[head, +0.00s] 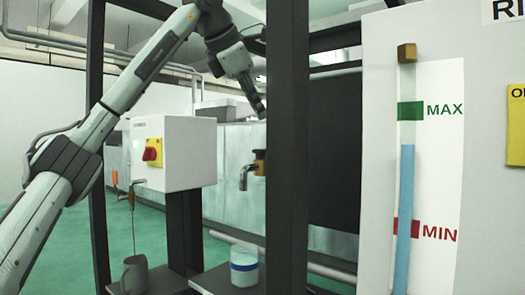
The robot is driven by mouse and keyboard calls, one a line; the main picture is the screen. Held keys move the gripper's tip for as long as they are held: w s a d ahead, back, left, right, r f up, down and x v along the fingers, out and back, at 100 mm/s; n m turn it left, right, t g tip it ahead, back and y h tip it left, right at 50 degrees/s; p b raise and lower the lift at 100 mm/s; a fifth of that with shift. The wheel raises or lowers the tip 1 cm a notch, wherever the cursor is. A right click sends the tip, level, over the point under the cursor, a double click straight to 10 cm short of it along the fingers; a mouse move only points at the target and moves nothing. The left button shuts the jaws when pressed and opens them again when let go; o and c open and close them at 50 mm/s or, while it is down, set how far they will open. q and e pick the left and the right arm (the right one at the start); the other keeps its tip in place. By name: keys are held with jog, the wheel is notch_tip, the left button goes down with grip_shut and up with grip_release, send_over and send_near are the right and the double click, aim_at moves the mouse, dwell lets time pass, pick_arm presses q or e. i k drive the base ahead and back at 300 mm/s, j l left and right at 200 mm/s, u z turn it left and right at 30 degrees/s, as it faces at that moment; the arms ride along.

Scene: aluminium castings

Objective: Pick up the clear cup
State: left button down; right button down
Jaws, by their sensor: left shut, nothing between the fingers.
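The clear cup (244,274) stands upright at the bottom centre of the head view, on a dark shelf. It looks whitish and see-through, with a dark blue band around it. My left gripper (261,110) is high above the cup, pointing down, shut and empty. It is well apart from the cup, with a brass tap between their heights. My right gripper is not in view.
A dark post (287,150) stands just right of the cup. The brass tap (252,168) hangs above it. A grey mug (134,276) stands left, under a thin spout (133,190) on a white box (172,150) with a red switch. A level gauge (406,170) is at right.

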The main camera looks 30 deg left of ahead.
aim_at(244, 257)
jog(key=k, duration=1.5)
